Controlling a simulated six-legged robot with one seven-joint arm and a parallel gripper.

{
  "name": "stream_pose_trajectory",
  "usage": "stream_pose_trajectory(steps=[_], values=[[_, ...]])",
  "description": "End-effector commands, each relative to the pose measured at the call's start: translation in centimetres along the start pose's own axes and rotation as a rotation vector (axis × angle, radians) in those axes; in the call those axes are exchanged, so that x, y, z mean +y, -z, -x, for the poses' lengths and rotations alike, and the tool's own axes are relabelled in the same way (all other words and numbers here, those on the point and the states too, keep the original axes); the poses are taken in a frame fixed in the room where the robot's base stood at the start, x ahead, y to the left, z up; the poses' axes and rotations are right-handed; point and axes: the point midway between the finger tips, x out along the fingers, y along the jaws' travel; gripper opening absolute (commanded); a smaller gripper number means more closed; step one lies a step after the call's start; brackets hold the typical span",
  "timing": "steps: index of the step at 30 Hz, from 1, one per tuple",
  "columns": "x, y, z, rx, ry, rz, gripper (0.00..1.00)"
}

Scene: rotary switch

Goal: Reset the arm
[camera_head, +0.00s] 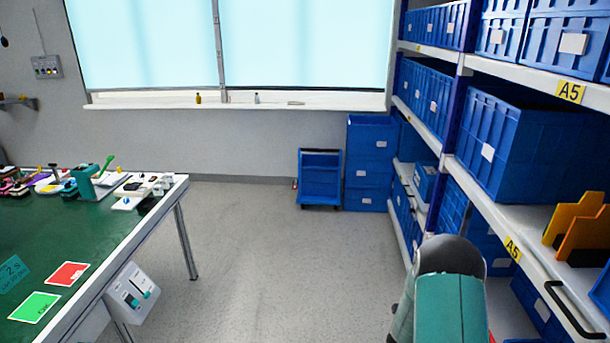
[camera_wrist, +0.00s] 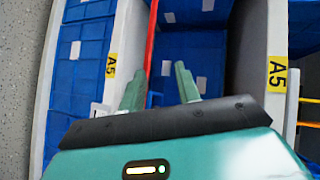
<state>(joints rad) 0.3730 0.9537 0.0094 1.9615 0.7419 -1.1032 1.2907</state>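My gripper (camera_wrist: 160,92) shows in the wrist view with its two pale green fingers apart and nothing between them. It points toward the blue bins (camera_wrist: 190,58) of the shelf rack. In the head view a teal and dark part of my arm (camera_head: 450,295) shows at the lower right, beside the rack; the fingers are not visible there. A white box with teal switches (camera_head: 132,292) hangs on the side of the green table at the lower left, far from my arm.
A shelf rack (camera_head: 480,175) with blue bins stands close on the right, with orange pieces (camera_head: 580,230) on one shelf. The green table (camera_head: 75,235) holds small tools. Stacked blue bins (camera_head: 372,165) stand by the far wall. The grey floor (camera_head: 270,250) between table and rack is clear.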

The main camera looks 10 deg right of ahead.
Motion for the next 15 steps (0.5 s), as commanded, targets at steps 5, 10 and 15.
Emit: stream_pose_trajectory(steps=[5,10,15], values=[[-5.4,-4.1,2.9,-0.158,-0.053,0.105,0.33],[-9.7,-7.2,6.6,-0.309,-0.089,0.228,0.33],[-13.5,-9.5,11.2,-0.46,-0.106,0.372,0.33]])
